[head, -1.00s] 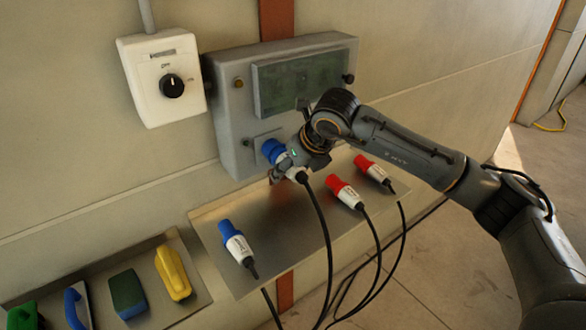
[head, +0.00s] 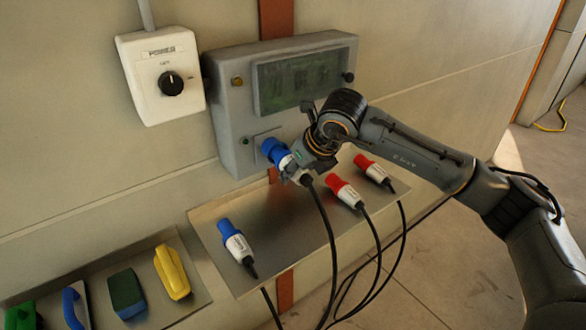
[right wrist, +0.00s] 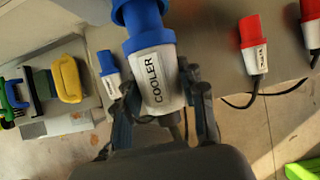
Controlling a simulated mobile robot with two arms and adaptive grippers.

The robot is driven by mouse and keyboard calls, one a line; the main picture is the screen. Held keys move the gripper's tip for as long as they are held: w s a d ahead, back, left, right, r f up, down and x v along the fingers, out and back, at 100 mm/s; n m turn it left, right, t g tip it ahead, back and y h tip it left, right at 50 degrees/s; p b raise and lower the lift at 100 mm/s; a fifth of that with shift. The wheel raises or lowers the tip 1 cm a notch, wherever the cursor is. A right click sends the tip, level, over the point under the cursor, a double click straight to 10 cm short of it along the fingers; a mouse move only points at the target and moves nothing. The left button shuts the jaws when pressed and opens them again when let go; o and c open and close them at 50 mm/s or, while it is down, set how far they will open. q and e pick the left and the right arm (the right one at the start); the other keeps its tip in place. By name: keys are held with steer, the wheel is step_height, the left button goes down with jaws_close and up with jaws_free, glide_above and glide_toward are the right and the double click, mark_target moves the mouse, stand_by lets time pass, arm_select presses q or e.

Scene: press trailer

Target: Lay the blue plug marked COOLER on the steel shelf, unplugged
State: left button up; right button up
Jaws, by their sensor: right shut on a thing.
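The blue plug marked COOLER (right wrist: 151,75) has a white body and a blue front. My right gripper (right wrist: 162,100) is shut around its white body, one finger on each side. In the head view the plug's blue front (head: 273,150) is at the socket plate of the grey wall box (head: 232,128). I cannot tell whether it is still seated in the socket. Its black cable hangs down from the back. The steel shelf (head: 285,235) lies below, with bare room in its middle. My left gripper is not in view.
Another blue plug (head: 235,240) lies at the shelf's left end. Two red plugs (head: 342,190) (head: 370,167) lie at its right. Their cables hang over the front edge. A lower tray (head: 205,290) holds brushes and a sponge. A white power switch box (head: 160,75) is on the wall.

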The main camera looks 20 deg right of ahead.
steer(key=shift+s+d, duration=0.15)
steer(key=shift+s, duration=0.3)
steer(key=shift+s+b, duration=0.1)
steer(key=shift+b, duration=0.2)
steer(key=shift+s+d+b, duration=0.3)
steer(key=shift+s, duration=0.45)
steer(key=shift+s+d+b, duration=0.25)
steer(key=shift+s+b, duration=0.1)
steer(key=shift+s, duration=0.35)
steer(key=shift+s+d+b, duration=0.3)
steer(key=shift+s, duration=0.45)
